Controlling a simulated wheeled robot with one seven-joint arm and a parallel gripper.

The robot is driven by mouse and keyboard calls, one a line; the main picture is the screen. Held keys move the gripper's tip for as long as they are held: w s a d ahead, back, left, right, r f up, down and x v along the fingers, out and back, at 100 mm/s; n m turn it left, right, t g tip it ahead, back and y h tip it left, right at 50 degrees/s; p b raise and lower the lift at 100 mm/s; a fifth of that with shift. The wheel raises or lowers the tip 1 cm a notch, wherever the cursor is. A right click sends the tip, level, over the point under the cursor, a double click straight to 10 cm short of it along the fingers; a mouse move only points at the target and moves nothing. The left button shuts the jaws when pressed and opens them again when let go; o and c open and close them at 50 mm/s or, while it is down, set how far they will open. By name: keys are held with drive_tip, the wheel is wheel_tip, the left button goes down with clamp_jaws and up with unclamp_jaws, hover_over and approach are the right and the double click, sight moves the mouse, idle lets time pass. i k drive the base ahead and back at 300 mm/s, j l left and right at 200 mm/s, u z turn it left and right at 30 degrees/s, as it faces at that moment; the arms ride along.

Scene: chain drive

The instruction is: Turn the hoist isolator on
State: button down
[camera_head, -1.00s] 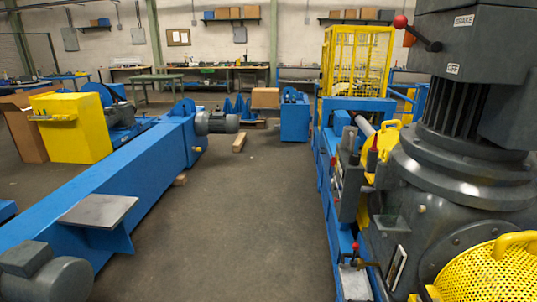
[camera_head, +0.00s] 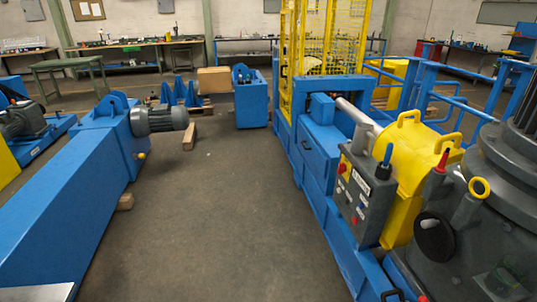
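I cannot pick out the hoist isolator for sure. A grey control box (camera_head: 362,196) stands tilted on the blue frame at the right in the head view. It has a white label too small to read, and red and blue buttons on its face. A blue-handled lever (camera_head: 385,160) stands at its top right edge. My gripper is not in view.
A yellow guard (camera_head: 412,150) covers the shaft behind the box. The grey machine (camera_head: 485,170) fills the right edge. A long blue beam (camera_head: 70,185) with a grey motor (camera_head: 160,120) lies at the left. The floor (camera_head: 215,230) between is clear.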

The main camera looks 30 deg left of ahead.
sight(341, 169)
drive_tip(key=i+j+u, duration=0.1)
drive_tip(key=i+j, duration=0.45)
drive_tip(key=i+j+u, duration=0.1)
drive_tip(key=i+j, duration=0.4)
drive_tip(key=i, duration=0.2)
drive_tip(key=i+j+z, duration=0.15)
drive_tip(key=i+j, duration=0.75)
drive_tip(key=i+j+z, duration=0.1)
drive_tip(key=i+j, duration=0.75)
drive_tip(key=j, duration=0.2)
